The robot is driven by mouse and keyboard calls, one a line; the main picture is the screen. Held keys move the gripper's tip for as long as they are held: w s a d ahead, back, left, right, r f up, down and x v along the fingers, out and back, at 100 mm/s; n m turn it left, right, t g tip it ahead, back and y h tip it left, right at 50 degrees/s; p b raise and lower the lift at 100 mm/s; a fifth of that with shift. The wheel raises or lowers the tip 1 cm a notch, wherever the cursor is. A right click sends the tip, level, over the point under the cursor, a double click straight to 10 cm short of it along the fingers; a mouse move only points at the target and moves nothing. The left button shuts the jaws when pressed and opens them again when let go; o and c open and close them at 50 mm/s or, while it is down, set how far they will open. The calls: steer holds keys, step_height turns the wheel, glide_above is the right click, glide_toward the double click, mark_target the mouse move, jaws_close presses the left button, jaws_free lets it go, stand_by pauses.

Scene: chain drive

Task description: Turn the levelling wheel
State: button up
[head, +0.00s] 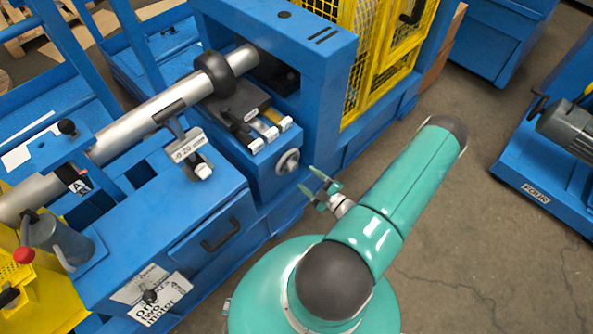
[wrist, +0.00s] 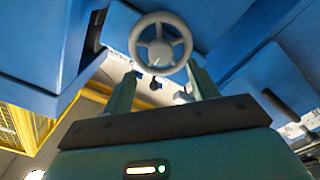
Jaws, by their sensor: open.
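The levelling wheel is a small grey handwheel (head: 287,162) on the front face of the blue machine, below the labelled levers. In the wrist view the wheel (wrist: 160,43) shows its rim, spokes and hub, just beyond my fingertips. My gripper (head: 320,188) is to the right of and slightly below the wheel in the head view, with a gap between them. In the wrist view my gripper (wrist: 162,80) is open, its two green fingers on either side of the wheel's lower part. I cannot tell whether a finger touches the rim.
A blue drawer cabinet with a black handle (head: 220,234) stands left of the wheel. Labelled levers (head: 268,130) sit just above it. A yellow mesh guard (head: 385,50) rises behind. A blue stand marked FOUR (head: 535,193) is at the right. The concrete floor (head: 480,240) between is clear.

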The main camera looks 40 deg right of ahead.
mark_target(294, 168)
steer(key=w, duration=0.6)
steer(key=shift+a, duration=0.15)
steer(key=c, duration=1)
